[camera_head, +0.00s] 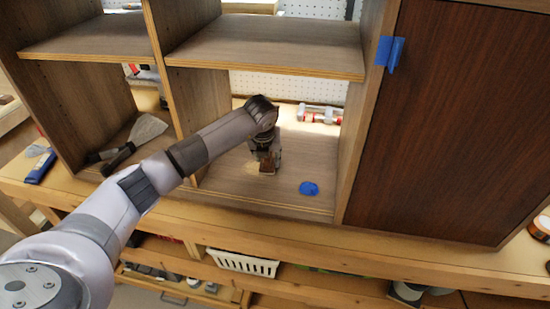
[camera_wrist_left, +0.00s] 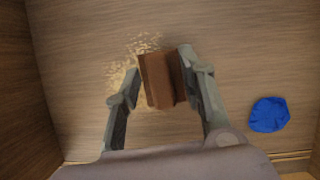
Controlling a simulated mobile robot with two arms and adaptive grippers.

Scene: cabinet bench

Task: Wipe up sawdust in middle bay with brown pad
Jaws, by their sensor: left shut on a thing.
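My left gripper (camera_head: 266,158) reaches down into the middle bay (camera_head: 225,182) and is shut on the brown pad (camera_head: 267,168). In the left wrist view the pad (camera_wrist_left: 160,80) stands between the fingers, close over or on the bay floor; I cannot tell if it touches. The pale sawdust (camera_wrist_left: 130,62) lies scattered on the wood around the pad's left and far sides. In the head view the sawdust (camera_head: 252,167) is a small pale patch beside the pad, partly hidden by the gripper. My right gripper is not in view.
A blue round piece (camera_head: 309,188) lies on the bay floor to the right of the pad. Upright panels bound the bay, with a shelf (camera_head: 270,50) above. A scraper (camera_head: 135,140) lies in the left bay. A dark door (camera_head: 450,120) closes the right side.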

